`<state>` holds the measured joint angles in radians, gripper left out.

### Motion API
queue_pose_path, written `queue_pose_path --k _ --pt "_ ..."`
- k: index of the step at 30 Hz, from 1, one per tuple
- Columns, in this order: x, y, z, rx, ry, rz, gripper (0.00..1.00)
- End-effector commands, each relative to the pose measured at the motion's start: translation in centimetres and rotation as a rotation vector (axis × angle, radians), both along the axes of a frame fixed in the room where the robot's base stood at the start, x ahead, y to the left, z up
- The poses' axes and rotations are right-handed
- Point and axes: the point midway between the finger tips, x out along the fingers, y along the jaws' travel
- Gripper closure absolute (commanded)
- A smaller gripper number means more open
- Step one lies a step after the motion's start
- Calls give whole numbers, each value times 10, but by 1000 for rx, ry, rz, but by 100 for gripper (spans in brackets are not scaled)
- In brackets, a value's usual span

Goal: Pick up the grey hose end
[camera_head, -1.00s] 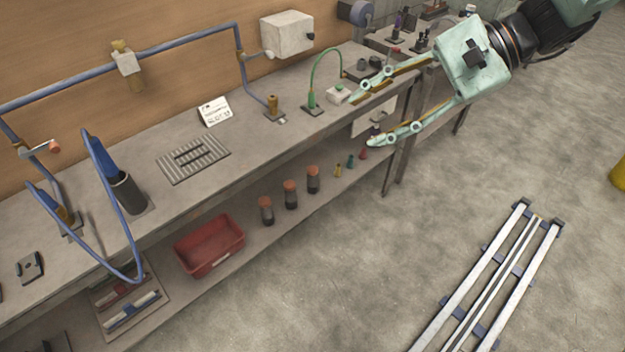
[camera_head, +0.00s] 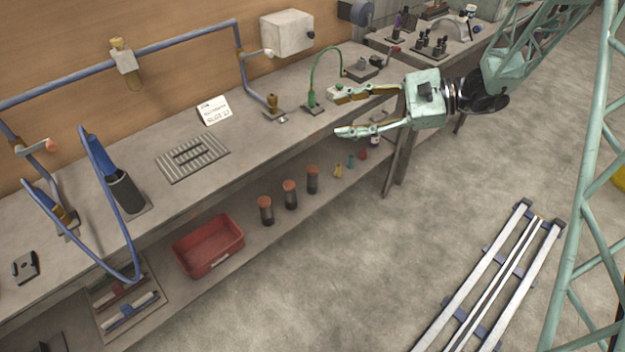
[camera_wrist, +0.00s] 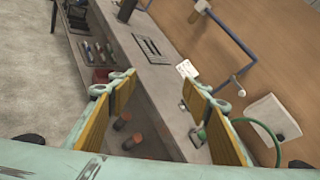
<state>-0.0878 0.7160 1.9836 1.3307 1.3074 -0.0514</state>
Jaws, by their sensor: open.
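A dark grey cylinder (camera_head: 125,191) with a blue upper part stands tilted at the left of the bench, joined to a looped blue hose (camera_head: 128,245); it looks like the grey hose end. The hose's other end (camera_head: 62,215) sits in a small holder to its left. In the wrist view the dark cylinder (camera_wrist: 126,9) is far off at the top. My gripper (camera_head: 339,115) is open and empty at the bench's front edge, well to the right of the cylinder. Its two yellow-padded fingers (camera_wrist: 162,88) also show in the wrist view.
A green hose on a stand (camera_head: 312,98) is close to my gripper's left. A ribbed plate (camera_head: 170,172), a white card (camera_head: 213,110) and a blue wall pipe (camera_head: 185,42) lie between. Below are a red bin (camera_head: 208,262) and several jars.

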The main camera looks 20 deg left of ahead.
Motion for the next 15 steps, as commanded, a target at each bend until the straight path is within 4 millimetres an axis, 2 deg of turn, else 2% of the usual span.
queue_pose_path --k 1,15 --pt "6 3 -10 11 15 -12 55" --pt "62 29 -88 115 131 -141 55"
